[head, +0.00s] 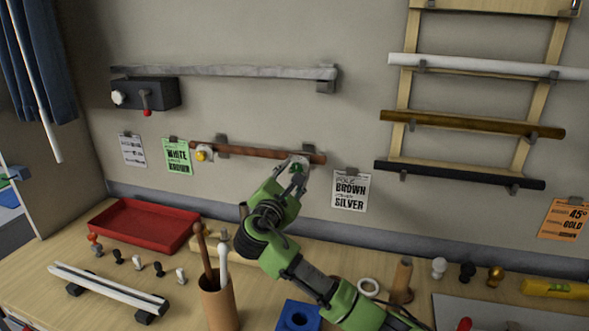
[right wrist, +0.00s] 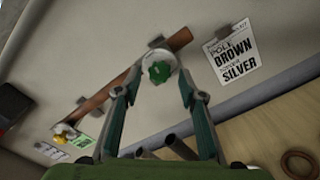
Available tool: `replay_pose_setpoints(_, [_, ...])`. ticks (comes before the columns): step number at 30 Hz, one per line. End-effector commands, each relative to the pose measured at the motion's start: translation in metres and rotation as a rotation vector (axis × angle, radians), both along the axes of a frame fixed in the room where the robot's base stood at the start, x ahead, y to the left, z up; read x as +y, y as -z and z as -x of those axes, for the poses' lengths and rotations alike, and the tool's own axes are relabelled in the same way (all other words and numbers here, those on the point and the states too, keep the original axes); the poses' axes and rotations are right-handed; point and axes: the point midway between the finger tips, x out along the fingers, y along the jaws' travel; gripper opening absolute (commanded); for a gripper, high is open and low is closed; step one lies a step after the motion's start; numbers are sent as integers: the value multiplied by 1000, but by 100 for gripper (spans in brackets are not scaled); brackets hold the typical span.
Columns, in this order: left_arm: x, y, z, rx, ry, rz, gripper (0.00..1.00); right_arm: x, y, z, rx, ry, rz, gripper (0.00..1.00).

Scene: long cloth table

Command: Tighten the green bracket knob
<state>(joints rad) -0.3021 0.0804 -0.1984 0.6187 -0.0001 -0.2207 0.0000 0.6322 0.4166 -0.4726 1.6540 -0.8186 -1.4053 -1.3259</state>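The green bracket knob (head: 297,168) sits on a pale round bracket at the right end of the brown pole (head: 255,151) on the wall. In the right wrist view the knob (right wrist: 159,71) shows between the two fingertips of my right gripper (right wrist: 159,84). The fingers are apart, one on each side, with visible gaps to the knob. In the head view the right gripper (head: 292,177) is up at the knob and partly covers it. A yellow knob (head: 204,153) is on the bracket at the pole's left end. My left gripper does not show.
Cards hang below the pole, one reading BROWN and SILVER (head: 350,190). A grey pole (head: 225,71) is above, and a rack of poles (head: 470,122) is at the right. On the table are a red tray (head: 144,225), a cup with rods (head: 218,304) and several small knobs.

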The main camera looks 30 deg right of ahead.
Motion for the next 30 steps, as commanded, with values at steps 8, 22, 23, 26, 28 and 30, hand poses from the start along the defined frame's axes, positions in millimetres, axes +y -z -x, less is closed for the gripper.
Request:
replay_pose_setpoints(8, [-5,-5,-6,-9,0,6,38,-11,1,-10,1,-1,-1,37])
replay_pose_setpoints(22, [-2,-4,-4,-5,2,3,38,-11,1,-10,0,0,-2,0])
replay_pose_setpoints(23, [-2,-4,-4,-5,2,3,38,-11,1,-9,0,0,-2,0])
replay_pose_setpoints(26, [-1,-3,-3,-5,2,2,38,-11,1,-9,-5,-1,-7,0])
replay_pose_setpoints(28, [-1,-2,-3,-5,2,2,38,-11,2,-9,-15,-1,-15,0])
replay_pose_setpoints(30, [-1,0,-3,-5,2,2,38,-11,2,-9,-30,-1,-28,0])
